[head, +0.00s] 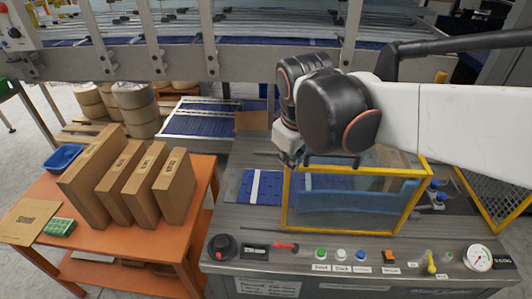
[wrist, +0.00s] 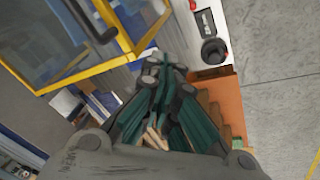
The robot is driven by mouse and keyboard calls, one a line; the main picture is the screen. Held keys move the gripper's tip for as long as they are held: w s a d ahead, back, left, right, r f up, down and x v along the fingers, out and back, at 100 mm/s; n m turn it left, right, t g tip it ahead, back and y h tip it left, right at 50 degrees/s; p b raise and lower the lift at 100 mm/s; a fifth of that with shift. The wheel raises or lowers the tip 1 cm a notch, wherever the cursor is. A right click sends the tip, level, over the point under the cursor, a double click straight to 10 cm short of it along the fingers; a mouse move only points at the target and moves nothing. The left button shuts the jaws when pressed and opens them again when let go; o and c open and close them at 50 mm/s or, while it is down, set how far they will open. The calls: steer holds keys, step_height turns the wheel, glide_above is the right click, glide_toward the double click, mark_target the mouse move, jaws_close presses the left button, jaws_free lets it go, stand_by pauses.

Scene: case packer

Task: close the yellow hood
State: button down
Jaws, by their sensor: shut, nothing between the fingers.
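The yellow hood (head: 284,205) is a yellow-edged frame with clear panels on the grey machine top, right of centre in the head view. In the wrist view its yellow edge (wrist: 75,82) and clear panel fill the upper left. My gripper (head: 288,160) is at the hood's upper left corner in the head view, partly hidden by my own wrist. In the wrist view my gripper (wrist: 160,80) is shut and empty, beside the yellow edge. I cannot tell whether it touches the hood.
A control panel with buttons, a black knob (head: 222,246) and a gauge (head: 478,257) runs along the machine's front. An orange table (head: 120,240) with upright cardboard boxes (head: 125,178) stands at left. A yellow-framed mesh panel (head: 497,185) is at right. A conveyor frame crosses behind.

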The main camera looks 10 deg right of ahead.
steer(key=w+a+f+n+g+h+p, duration=0.2)
steer(key=w+a+f+n+g+p, duration=0.2)
steer(key=w+a+n+p, duration=0.55)
steer(key=d+f+m+b, duration=0.1)
steer(key=d+f+b, duration=0.4)
steer(key=d+f, duration=0.3)
steer(key=shift+f+m, duration=0.35)
steer(key=shift+f, duration=0.35)
steer(key=s+d+b, duration=0.1)
steer(key=s+d, duration=0.3)
steer(key=d, duration=0.9)
steer(key=s+d+b, duration=0.1)
steer(key=s+d, duration=0.3)
steer(key=d, duration=1)
steer(key=s+d+b, duration=0.1)
steer(key=s+d, duration=0.4)
steer(key=d, duration=0.8)
steer(key=shift+d, duration=0.3)
steer(key=shift+b, duration=0.3)
